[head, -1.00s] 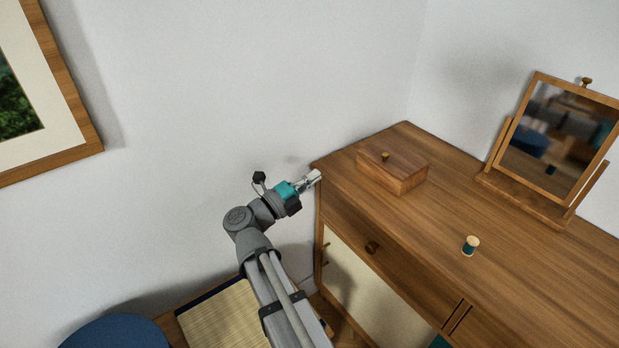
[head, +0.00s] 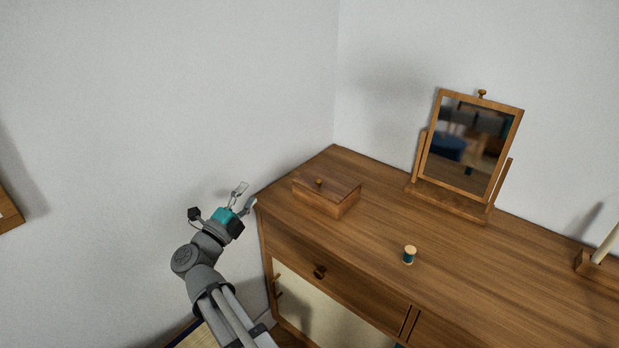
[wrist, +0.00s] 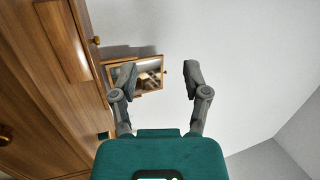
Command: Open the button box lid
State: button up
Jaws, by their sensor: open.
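The button box (head: 324,204) is a small wooden box with a round brass-coloured knob (head: 319,182) on its lid. It sits at the back left of the dresser top, and its lid is shut. My gripper (head: 246,196) is open and empty, left of the dresser's left end and apart from the box. In the wrist view my gripper (wrist: 159,82) shows both fingers spread with nothing between them.
On the dresser top (head: 450,262) stand a thread spool (head: 409,255), a tilting mirror (head: 470,145) and a candle holder (head: 598,264) at the right edge. A drawer knob (head: 319,272) sticks out in front. The wall (head: 150,100) rises behind.

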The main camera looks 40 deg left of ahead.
jog(key=w+a+r+n+g+y+p, duration=0.4)
jog(key=a+r+n+y+p, duration=0.3)
jog(key=r+n+y, duration=0.25)
jog(key=n+g+h+p, duration=1)
jog(key=n+g+p, duration=0.5)
jog(key=n+p, duration=0.55)
send_over(319, 181)
jog(key=s+d+p, duration=0.2)
jog(key=d, duration=0.4)
notch_tip(319, 181, down, 2)
jog(key=m, duration=0.1)
jog(key=shift+w+a, duration=0.2)
jog(key=shift+a, duration=0.05)
jog(key=shift+a+f+b, duration=0.15)
jog(key=shift+f+b, duration=0.1)
jog(key=shift+b, duration=0.2)
jog(key=b+x, duration=0.8)
jog(key=x, duration=0.1)
jog(key=b+x, duration=0.4)
jog(key=shift+s+a+f, duration=0.1)
jog(key=shift+s+f, duration=0.15)
